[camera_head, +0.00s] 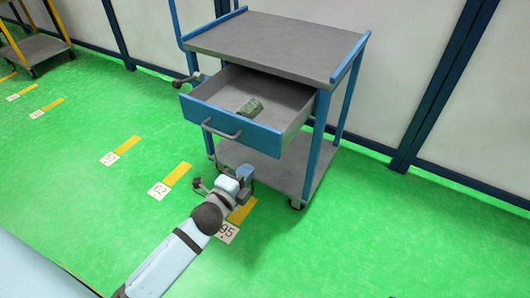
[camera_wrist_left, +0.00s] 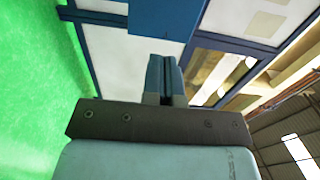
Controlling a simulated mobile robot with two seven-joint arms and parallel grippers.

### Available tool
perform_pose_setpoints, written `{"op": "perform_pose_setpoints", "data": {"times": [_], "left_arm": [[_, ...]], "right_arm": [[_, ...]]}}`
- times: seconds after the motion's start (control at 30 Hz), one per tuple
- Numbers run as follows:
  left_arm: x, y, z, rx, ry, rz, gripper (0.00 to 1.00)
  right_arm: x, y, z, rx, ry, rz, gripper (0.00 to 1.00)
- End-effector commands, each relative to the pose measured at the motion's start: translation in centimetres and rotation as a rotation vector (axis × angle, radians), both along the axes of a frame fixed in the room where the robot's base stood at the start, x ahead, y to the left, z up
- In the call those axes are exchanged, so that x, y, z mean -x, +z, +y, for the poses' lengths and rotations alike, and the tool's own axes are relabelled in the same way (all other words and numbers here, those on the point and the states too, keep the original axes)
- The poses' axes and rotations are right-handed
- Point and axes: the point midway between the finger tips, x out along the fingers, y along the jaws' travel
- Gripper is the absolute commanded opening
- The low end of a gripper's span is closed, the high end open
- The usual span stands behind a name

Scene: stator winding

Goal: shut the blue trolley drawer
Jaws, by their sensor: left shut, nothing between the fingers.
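The blue trolley drawer (camera_head: 233,127) is pulled out from under the top of the blue and grey trolley (camera_head: 285,42) in the head view. Its front carries a grey bar handle (camera_head: 221,133). My left gripper (camera_head: 245,172) is in front of the trolley, appearing below the drawer front in the picture. Its fingers (camera_wrist_left: 165,77) are together with nothing between them in the left wrist view. A blue panel (camera_wrist_left: 165,14) shows beyond the fingertips there; I cannot tell which part it is. My right gripper is not in view.
A dark green block (camera_head: 250,108) lies in the drawer. The trolley has a grey lower shelf (camera_head: 285,170) and castors. Yellow floor strips with number cards (camera_head: 158,190) run along the green floor. Another trolley (camera_head: 32,48) stands at the far left. Wall panels stand behind.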

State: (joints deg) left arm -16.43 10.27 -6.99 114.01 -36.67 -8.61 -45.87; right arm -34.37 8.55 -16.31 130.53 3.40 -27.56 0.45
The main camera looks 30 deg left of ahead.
Motion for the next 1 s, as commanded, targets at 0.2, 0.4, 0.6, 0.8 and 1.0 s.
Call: {"op": "perform_pose_setpoints", "data": {"times": [0.2,0.4,0.6,0.8,1.0], "left_arm": [[-4.9,-0.1,-0.3,-0.001,0.0,-0.002,0.0],[-8.1,-0.1,-0.6,0.0,0.0,0.0,0.0],[-9.4,-0.1,-0.7,-0.001,0.0,0.001,0.0],[-9.6,-0.1,-0.7,0.0,0.0,0.002,0.0],[-9.6,0.0,-0.7,0.0,0.0,0.002,0.0]], "right_arm": [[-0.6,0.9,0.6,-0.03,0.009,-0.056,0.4],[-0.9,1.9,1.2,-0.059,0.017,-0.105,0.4],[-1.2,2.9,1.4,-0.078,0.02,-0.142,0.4],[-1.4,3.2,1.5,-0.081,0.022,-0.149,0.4],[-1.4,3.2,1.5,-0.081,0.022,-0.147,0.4]]}}
